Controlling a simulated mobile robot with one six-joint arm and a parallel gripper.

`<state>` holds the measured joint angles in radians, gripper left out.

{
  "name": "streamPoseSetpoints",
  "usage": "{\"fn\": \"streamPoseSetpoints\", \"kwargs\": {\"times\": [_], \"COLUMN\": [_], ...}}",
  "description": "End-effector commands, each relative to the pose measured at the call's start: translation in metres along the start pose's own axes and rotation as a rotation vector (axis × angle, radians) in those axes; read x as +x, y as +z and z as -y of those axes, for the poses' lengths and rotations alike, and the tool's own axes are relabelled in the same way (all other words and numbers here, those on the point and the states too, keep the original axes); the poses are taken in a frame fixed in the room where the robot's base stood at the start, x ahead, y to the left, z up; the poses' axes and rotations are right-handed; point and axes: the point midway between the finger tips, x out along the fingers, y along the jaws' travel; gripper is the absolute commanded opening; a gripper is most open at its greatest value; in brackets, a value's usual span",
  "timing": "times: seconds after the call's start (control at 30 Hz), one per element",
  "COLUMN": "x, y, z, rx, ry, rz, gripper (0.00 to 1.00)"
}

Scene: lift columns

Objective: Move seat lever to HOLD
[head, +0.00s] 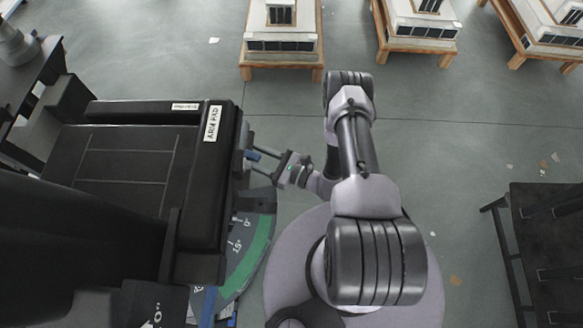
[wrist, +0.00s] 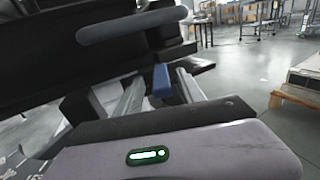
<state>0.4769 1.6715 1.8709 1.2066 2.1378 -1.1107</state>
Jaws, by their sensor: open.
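A black padded seat (head: 125,160) with a white ARM PAD label fills the left of the head view. A small blue lever end (head: 252,155) juts from its right side. My gripper (head: 263,161) is open beside that side, its fingers pointing left toward the blue end. In the wrist view, the blue end (wrist: 161,80) shows between the two open fingers of my gripper (wrist: 160,90). I cannot tell whether either finger touches it. Most of the lever's shaft is hidden, and no HOLD mark is readable.
A curved scale (head: 258,252) with a green band and degree marks lies below the seat's right side. A rounded grey bar (wrist: 130,24) crosses above the fingers. Building models on wooden stands (head: 282,40) line the back.

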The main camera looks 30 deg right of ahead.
Motion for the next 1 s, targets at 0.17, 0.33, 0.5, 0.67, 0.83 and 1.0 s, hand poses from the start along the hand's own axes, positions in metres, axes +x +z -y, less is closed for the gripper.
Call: {"fn": "streamPoseSetpoints", "kwargs": {"times": [0.17, 0.33, 0.5, 0.67, 0.83, 1.0], "x": [-0.044, -0.100, -0.142, -0.161, -0.163, -0.163], "y": [0.004, 0.004, 0.002, 0.001, 0.000, 0.000], "z": [0.002, 0.002, 0.001, 0.000, -0.001, -0.001], "rx": [0.002, 0.000, -0.001, 0.000, 0.001, 0.001], "ry": [-0.010, -0.012, -0.006, -0.002, 0.000, 0.000], "rz": [0.000, 0.001, 0.001, 0.001, 0.000, 0.001], "gripper": [0.46, 0.46, 0.46, 0.46, 0.46, 0.46]}}
